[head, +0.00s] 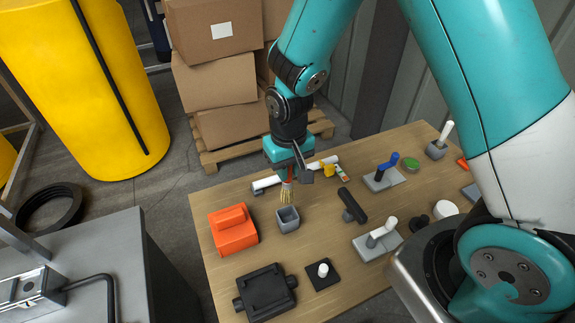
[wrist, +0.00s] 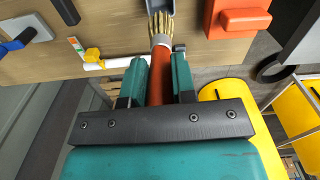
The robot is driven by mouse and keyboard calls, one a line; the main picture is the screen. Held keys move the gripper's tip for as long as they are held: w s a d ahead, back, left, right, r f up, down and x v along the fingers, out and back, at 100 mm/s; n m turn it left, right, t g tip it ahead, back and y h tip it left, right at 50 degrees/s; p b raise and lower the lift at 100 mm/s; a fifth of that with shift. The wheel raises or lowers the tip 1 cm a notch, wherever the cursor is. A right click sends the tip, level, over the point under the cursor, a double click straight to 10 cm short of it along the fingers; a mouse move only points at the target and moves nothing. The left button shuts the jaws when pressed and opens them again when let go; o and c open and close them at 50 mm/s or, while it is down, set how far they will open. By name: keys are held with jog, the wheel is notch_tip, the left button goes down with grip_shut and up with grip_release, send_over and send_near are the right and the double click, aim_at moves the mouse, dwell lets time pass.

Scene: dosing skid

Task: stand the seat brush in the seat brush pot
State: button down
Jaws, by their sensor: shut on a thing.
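The seat brush has a red handle (wrist: 160,78) and pale straw-like bristles (wrist: 160,27). My gripper (wrist: 159,72) is shut on the red handle, with a finger on each side of it. In the head view my gripper (head: 289,178) points down and the bristles (head: 286,193) hang below it. An empty-looking grey square pot (head: 288,220) stands on the table just in front of the bristles. The bristles look above the pot's far rim, outside its opening. The pot's edge (wrist: 157,5) shows at the top of the wrist view, beyond the bristle ends.
An orange block-shaped case (head: 233,231) stands left of the pot. A black T-shaped piece (head: 351,206) lies to its right. A white pipe (head: 268,184) lies behind. A black box (head: 265,292) is in front. Another grey pot (head: 436,150) holds a white-handled tool.

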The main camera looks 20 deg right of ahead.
jog(key=b, duration=0.4)
send_over(289, 201)
jog(key=shift+w+f, duration=0.15)
jog(key=shift+f, duration=1.3)
jog(key=shift+w+f, duration=0.1)
jog(key=shift+f, duration=1.35)
jog(key=shift+f+b, duration=2.25)
jog(key=shift+f, duration=0.85)
jog(key=c, duration=0.9)
grip_release()
jog(key=shift+o, duration=0.2)
notch_tip(289, 201, up, 18)
jog(key=shift+d+f+b, duration=0.1)
jog(key=shift+f+b, duration=0.1)
jog(key=shift+b, duration=0.4)
jog(key=shift+s, duration=0.1)
